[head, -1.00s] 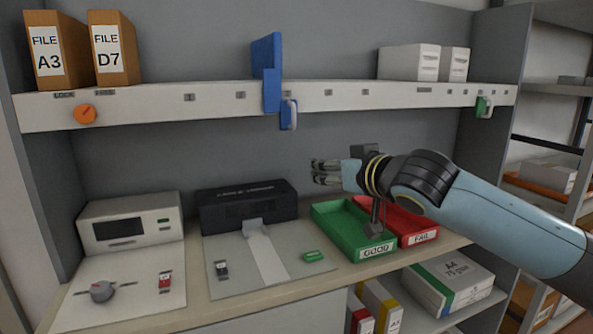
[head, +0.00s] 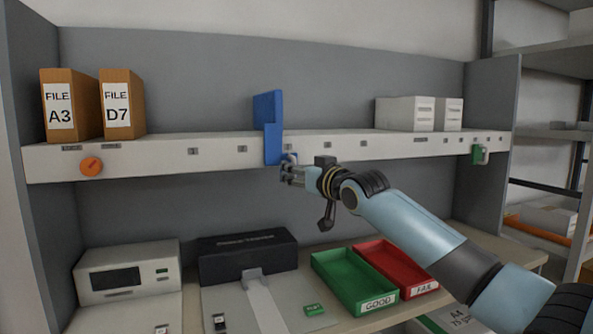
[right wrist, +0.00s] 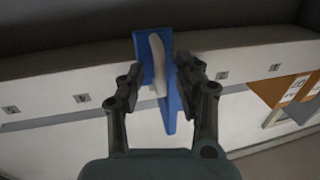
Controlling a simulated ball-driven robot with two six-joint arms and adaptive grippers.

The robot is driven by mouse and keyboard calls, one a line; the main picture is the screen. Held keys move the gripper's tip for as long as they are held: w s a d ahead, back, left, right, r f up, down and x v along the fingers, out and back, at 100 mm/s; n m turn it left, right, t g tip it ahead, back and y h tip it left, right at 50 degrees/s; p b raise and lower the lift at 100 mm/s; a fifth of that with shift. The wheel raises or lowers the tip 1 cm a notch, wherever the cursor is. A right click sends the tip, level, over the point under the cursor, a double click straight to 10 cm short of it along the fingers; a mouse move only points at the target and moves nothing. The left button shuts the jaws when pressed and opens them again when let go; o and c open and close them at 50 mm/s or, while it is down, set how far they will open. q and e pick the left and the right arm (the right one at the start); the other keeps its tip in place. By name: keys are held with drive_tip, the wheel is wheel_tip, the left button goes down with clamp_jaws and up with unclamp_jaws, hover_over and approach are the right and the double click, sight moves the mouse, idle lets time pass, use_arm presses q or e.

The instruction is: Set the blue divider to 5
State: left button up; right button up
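The blue divider (head: 270,128) stands on the front of the upper shelf, its lower part hanging over the white shelf edge strip (head: 215,152). It covers part of the strip between the second small numbered tag (head: 242,149) and another tag (head: 327,145) to its right. Its pale handle (right wrist: 158,62) shows in the right wrist view. My right gripper (head: 287,173) is at the handle; in the right wrist view its open fingers (right wrist: 156,90) lie either side of the handle and blue plate, with gaps visible. My left gripper is not in view.
Two brown files (head: 98,105) stand left on the shelf, above an orange knob (head: 91,166). White boxes (head: 405,114) stand right, near a green clip (head: 479,154). Below are a black device (head: 247,257), a green tray (head: 350,300) and a red tray (head: 415,288).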

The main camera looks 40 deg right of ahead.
drive_tip(key=shift+w, duration=0.1)
clamp_jaws()
idle(0.5)
